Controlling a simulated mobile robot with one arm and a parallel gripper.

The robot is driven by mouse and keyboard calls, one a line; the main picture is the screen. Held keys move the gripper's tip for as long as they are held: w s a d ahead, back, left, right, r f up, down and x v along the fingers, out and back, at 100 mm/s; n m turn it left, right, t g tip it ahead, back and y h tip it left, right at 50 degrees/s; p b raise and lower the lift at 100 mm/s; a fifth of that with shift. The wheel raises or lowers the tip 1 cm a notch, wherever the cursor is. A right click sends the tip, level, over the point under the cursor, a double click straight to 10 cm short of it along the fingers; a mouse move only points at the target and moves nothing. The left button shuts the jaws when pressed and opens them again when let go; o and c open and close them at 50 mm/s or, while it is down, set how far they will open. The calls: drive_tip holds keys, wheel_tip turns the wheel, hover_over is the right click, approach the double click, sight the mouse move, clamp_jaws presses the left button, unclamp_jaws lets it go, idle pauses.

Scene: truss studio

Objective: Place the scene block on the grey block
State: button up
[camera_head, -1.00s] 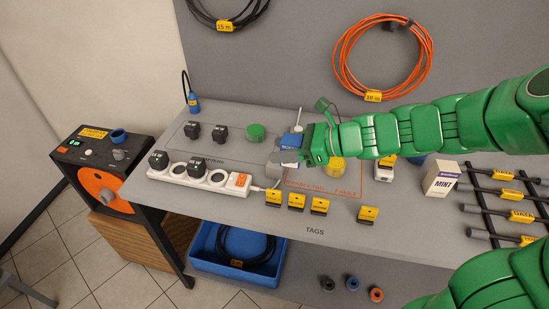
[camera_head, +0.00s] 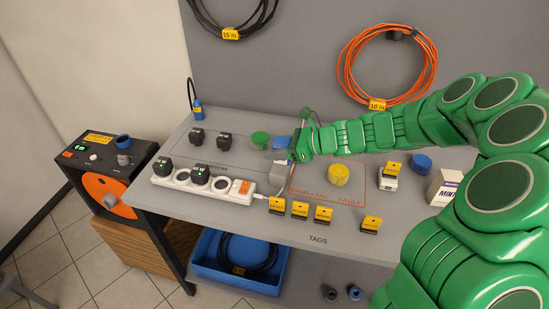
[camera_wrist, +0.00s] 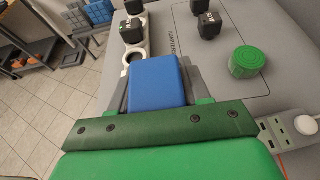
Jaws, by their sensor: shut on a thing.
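A blue block (camera_head: 280,142), which I take to be the scene block, is between the fingers of my gripper (camera_head: 279,155). In the wrist view its plain blue face (camera_wrist: 157,82) fills the gap between the two grey fingers, which are shut on it. No lettering can be read on it now. The grey block (camera_head: 279,174) stands on the bench just in front of and below my gripper in the head view. The gripper partly covers its top. I cannot tell whether the blue block touches it. In the wrist view I cannot make out the grey block.
A white power strip (camera_head: 205,182) with black plugs lies close on the left. A green round piece (camera_head: 260,139) is beside the blue block. A yellow round piece (camera_head: 338,175) is to the right. Yellow-labelled tags (camera_head: 300,209) line the front edge.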

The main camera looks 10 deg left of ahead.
drive_tip(key=shift+w+a+f, duration=0.25)
drive_tip(key=shift+w+f, duration=0.25)
drive_tip(key=shift+f, duration=0.15)
drive_tip(key=shift+w+a+f, duration=0.25)
drive_tip(key=shift+w+f, duration=0.2)
drive_tip(key=shift+f, duration=1.7)
drive_tip(key=shift+f, duration=0.15)
drive_tip(key=o, duration=1.1)
drive_tip(key=shift+d+r, duration=0.35)
drive_tip(key=shift+d, duration=0.15)
drive_tip(key=v, duration=1.1)
